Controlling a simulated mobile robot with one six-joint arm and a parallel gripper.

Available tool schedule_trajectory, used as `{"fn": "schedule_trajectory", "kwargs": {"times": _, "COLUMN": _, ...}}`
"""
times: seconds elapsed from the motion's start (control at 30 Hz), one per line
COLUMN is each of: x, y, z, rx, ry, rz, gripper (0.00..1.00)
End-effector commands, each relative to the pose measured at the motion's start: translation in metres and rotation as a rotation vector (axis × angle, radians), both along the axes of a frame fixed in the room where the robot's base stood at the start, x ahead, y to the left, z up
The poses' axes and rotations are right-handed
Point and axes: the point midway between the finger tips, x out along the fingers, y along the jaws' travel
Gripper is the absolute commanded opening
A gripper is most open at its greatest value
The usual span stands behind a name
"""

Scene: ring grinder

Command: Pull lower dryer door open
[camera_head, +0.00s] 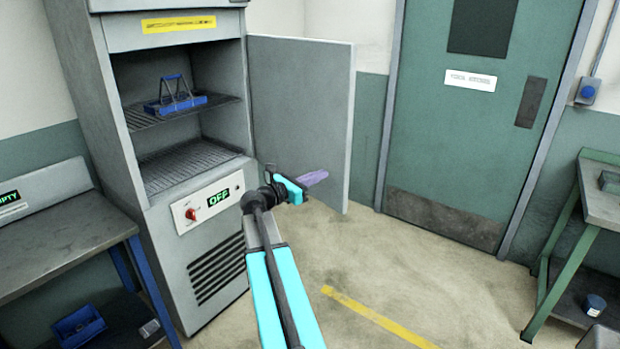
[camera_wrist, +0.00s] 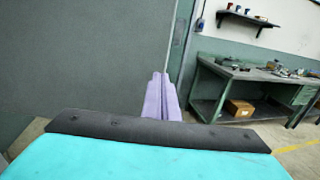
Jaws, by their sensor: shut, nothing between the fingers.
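The dryer (camera_head: 180,105) is a tall grey cabinet in the head view. Its door (camera_head: 303,110) stands swung open to the right, and two wire shelves show inside. My gripper (camera_head: 314,178) is in front of the lower part of the open door. Its purple fingers are together and empty, pointing right. In the wrist view the fingers (camera_wrist: 161,97) are side by side, with the grey door panel (camera_wrist: 80,60) filling the left. I cannot tell whether the fingers touch the door. A blue carrier (camera_head: 176,98) with a handle stands on the upper shelf.
A panel reading OFF with a red knob (camera_head: 191,214) is below the opening. A bench (camera_head: 60,240) stands left, a green-legged table (camera_head: 603,205) right. A green room door (camera_head: 470,110) is behind. Floor with a yellow line (camera_head: 375,317) is clear.

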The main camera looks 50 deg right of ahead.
Motion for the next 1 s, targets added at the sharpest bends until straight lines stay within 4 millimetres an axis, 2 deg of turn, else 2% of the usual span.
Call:
{"fn": "schedule_trajectory", "kwargs": {"times": 0.3, "x": -0.010, "y": -0.046, "z": 0.002, "rx": 0.001, "ry": 0.002, "rz": -0.002, "gripper": 0.00}}
{"fn": "schedule_trajectory", "kwargs": {"times": 0.5, "x": -0.014, "y": -0.065, "z": 0.001, "rx": 0.001, "ry": 0.000, "rz": -0.001, "gripper": 0.00}}
{"fn": "schedule_trajectory", "kwargs": {"times": 1.0, "x": -0.016, "y": -0.072, "z": 0.000, "rx": 0.000, "ry": 0.001, "rz": 0.002, "gripper": 0.00}}
